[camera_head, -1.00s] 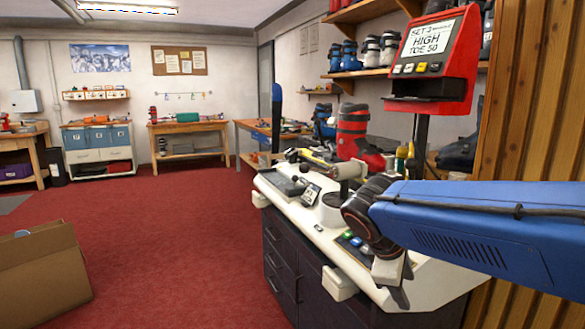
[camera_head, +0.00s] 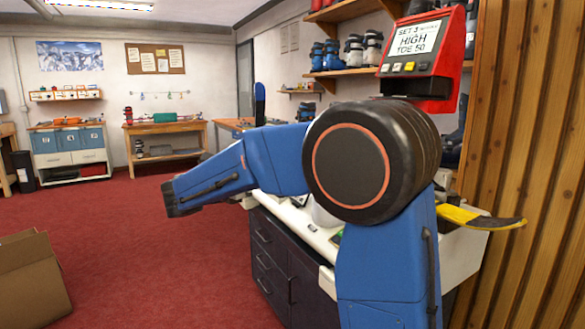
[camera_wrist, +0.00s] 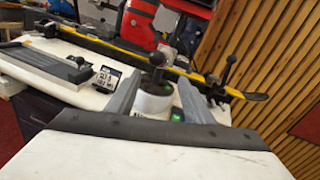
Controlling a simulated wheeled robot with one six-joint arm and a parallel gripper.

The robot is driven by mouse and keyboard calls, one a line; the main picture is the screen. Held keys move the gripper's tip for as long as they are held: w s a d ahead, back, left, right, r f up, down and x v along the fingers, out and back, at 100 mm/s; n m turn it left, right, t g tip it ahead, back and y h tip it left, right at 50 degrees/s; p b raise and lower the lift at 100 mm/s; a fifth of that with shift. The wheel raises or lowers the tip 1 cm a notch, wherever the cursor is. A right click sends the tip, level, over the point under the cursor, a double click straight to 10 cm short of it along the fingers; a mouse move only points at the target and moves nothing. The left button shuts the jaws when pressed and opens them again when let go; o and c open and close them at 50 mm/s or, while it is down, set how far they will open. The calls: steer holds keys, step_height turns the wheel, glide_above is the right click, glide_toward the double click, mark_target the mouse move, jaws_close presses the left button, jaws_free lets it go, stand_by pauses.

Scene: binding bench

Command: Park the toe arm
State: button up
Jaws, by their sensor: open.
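In the wrist view my gripper (camera_wrist: 158,80) is open, its two grey fingers on either side of a white round post (camera_wrist: 153,101). A dark knob (camera_wrist: 156,59) stands above the post, beside a short metal cylinder (camera_wrist: 168,55). These look like part of the toe arm, but I cannot tell its full shape. I cannot tell whether the fingers touch anything. A yellow and black ski (camera_wrist: 110,49) lies across behind them, with a red boot (camera_wrist: 138,19) beyond. In the head view my blue arm hides most of the bench and my gripper.
The white bench (camera_head: 467,250) carries a small screen (camera_wrist: 106,79). A red display (camera_head: 421,52) reading "HIGH TOE 50" stands above. The ski's yellow tip (camera_head: 478,217) sticks out right, near the wood-slat wall (camera_head: 530,150). A cardboard box (camera_head: 32,280) stands left; red carpet between is clear.

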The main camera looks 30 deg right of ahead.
steer(key=w+x, duration=0.1)
steer(key=x, duration=1.5)
steer(key=shift+w+d+r, duration=0.15)
steer(key=shift+d+r, duration=0.05)
steer(key=shift+r, duration=0.05)
jaws_close()
